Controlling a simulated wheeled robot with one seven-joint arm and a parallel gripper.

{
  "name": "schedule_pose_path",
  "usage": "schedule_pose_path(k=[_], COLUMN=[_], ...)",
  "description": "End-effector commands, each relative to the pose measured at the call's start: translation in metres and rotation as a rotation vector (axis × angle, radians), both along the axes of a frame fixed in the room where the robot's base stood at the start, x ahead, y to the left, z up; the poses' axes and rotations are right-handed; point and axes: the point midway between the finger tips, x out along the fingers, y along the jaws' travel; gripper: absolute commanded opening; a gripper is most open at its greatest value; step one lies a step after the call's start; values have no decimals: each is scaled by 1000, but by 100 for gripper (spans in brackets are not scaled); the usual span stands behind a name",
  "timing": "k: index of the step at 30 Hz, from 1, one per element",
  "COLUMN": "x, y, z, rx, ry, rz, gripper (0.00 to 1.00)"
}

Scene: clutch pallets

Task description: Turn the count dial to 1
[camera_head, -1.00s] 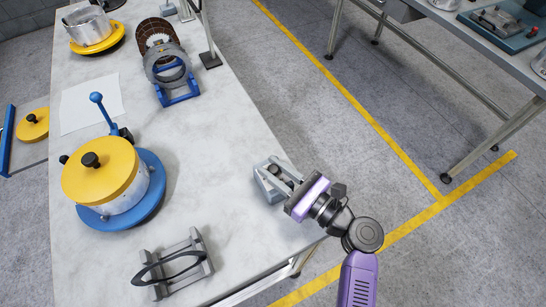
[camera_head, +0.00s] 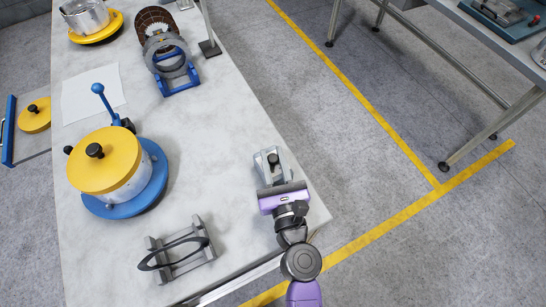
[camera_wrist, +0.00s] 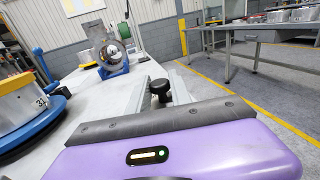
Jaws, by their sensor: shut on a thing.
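The count dial appears to be the small grey unit (camera_head: 264,177) with a black knob (camera_head: 274,158) near the table's right edge. My gripper (camera_head: 272,162) reaches over it from the front and is shut on the black knob. In the wrist view the knob (camera_wrist: 160,88) stands between my two grey fingers (camera_wrist: 158,95). The fingers and purple gripper body hide much of the unit. I cannot read any number or pointer on the dial.
A yellow-lidded pot (camera_head: 105,165) on a blue round base stands to the left, with a blue lever behind it. A grey cradle with a black ring (camera_head: 178,252) lies at the front. A blue stand with a grey ring (camera_head: 172,65) is farther back.

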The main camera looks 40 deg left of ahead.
Motion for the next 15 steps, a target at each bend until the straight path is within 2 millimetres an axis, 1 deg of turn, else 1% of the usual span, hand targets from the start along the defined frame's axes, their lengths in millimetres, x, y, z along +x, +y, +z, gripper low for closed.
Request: schedule_pose_path(k=[13,14,15], x=[1,1,1], y=[0,0,0], z=[0,0,0], rx=[0,0,0], ry=[0,0,0], rz=[-11,-11,-11], gripper=[0,29,37])
